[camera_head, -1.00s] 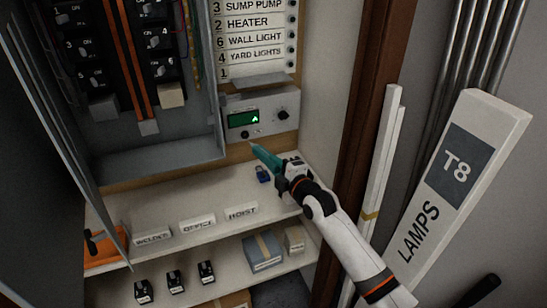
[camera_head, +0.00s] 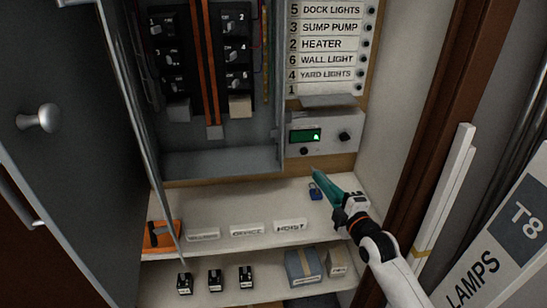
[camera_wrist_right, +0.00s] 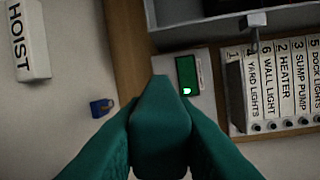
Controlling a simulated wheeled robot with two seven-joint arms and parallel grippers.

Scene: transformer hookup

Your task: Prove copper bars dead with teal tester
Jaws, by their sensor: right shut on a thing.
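My right gripper (camera_head: 346,206) is shut on the teal tester (camera_head: 325,184), whose tip points up and left above the upper shelf. The tester (camera_wrist_right: 160,115) fills the lower middle of the right wrist view. The copper bars (camera_head: 207,60) stand upright, orange, between two columns of black breakers in the grey panel box. The tester is below and right of the bars, apart from them. A grey unit with a lit green display (camera_head: 305,135) is on the back board right of the box. My left gripper is not in view.
A blue padlock (camera_head: 315,192) lies on the upper shelf, beside labels such as HOIST (camera_head: 291,225). An orange object (camera_head: 162,234) sits at the left. The open grey door (camera_head: 60,130) bounds the left side. Black blocks and boxes (camera_head: 303,266) stand on the lower shelf.

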